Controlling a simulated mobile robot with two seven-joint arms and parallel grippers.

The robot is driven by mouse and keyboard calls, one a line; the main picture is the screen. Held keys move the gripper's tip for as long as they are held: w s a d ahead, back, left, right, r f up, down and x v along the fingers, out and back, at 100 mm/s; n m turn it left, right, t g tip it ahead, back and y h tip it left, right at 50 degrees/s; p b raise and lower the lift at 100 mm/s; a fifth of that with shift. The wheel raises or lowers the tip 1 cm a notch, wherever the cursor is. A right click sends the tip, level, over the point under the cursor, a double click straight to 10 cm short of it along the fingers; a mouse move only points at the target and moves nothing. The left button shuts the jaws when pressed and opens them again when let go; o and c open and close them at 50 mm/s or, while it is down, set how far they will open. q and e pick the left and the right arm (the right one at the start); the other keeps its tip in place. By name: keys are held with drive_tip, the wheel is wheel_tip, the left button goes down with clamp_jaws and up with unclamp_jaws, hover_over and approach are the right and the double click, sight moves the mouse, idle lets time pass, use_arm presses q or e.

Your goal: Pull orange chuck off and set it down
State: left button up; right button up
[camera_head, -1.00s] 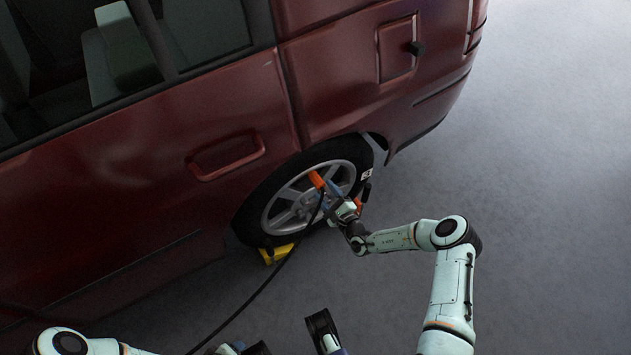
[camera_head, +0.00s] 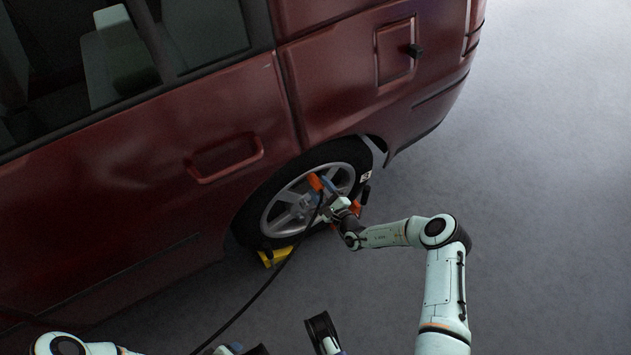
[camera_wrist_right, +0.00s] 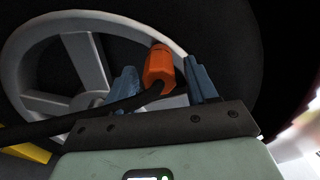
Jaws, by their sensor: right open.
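The orange chuck (camera_head: 315,181) is at the wheel (camera_head: 290,208) of the dark red car, with a black hose running from it. In the right wrist view the chuck (camera_wrist_right: 159,68) lies between the two blue fingers of my right gripper (camera_wrist_right: 163,80), with gaps on both sides. My right gripper (camera_head: 327,197) is open and close in front of the wheel. The chuck's far end is against the rim area; its seat on the valve is hidden. Part of my left arm shows at the bottom left; its jaw state is unclear.
The black hose (camera_head: 262,293) runs down to the lower left. A yellow block (camera_head: 272,257) sits on the floor against the tyre. Another orange part (camera_head: 357,206) shows near the tyre's right side. The grey floor (camera_head: 540,200) to the right is clear.

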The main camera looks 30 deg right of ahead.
sight(321, 190)
clamp_jaws()
drive_tip(key=shift+s+p, duration=0.65)
idle(0.9)
drive_tip(key=shift+s+r+p, duration=0.1)
drive_tip(key=shift+s+p, duration=0.45)
drive_tip(key=shift+s, duration=0.05)
drive_tip(key=shift+s+d+p, duration=0.1)
drive_tip(key=shift+s+p, duration=0.5)
drive_tip(key=shift+s, duration=0.3)
